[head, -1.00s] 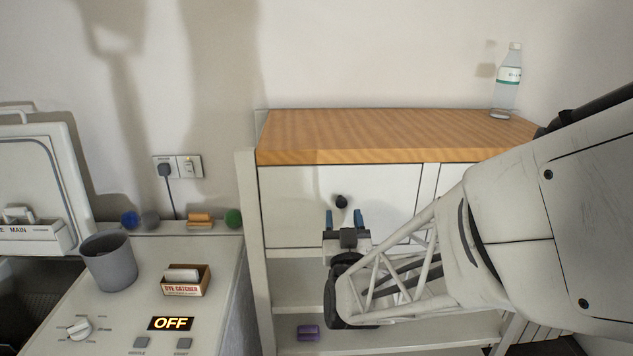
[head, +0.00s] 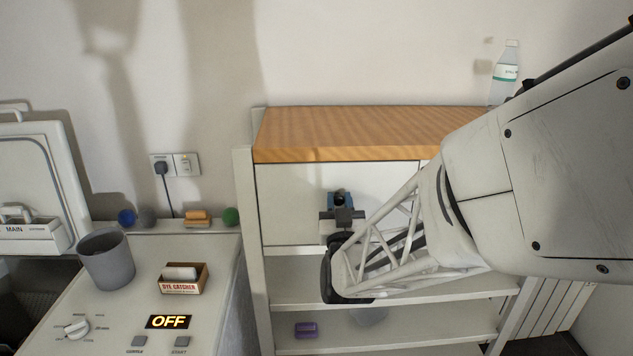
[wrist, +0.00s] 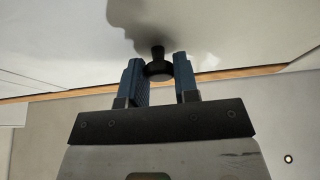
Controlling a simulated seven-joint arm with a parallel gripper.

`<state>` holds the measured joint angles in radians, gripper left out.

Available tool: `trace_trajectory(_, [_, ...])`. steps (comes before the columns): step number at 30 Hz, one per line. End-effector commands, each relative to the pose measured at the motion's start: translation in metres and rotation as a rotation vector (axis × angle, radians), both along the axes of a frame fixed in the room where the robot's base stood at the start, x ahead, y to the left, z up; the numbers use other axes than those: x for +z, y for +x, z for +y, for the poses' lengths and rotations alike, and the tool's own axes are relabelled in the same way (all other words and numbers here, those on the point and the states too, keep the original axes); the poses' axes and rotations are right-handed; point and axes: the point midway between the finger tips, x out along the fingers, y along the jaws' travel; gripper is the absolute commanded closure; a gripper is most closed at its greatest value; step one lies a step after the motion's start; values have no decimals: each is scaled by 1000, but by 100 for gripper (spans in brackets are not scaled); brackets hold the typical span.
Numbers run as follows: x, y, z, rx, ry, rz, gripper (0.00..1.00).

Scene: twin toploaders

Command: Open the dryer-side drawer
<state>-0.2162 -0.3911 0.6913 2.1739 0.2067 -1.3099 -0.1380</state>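The white drawer front (head: 290,205) is at the left under the wooden top of the shelf unit, beside the dryer-like machine. It looks closed. A small black round knob (head: 339,196) is on it. My gripper (head: 340,201) is at the knob, with a blue finger on either side. In the wrist view the knob (wrist: 158,69) sits between the two fingertips, and both appear to touch it. The fingers look shut on the knob. My arm hides the right part of the unit's front.
The wooden top (head: 350,133) carries a clear bottle (head: 504,75) at its right end. A purple item (head: 306,330) lies on a lower shelf. On the machine at left stand a grey cup (head: 107,260) and a dye catcher box (head: 184,279); its display (head: 168,322) reads OFF.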

Motion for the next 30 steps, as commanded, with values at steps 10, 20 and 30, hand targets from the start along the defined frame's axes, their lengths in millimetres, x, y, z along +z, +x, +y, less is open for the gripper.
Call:
trace_trajectory(10, [0, 0, 0, 0, 0, 0, 100])
trace_trajectory(20, [0, -16, 0, 1, 0, 0, 100])
trace_trajectory(30, [0, -62, 0, 0, 1, -1, 100])
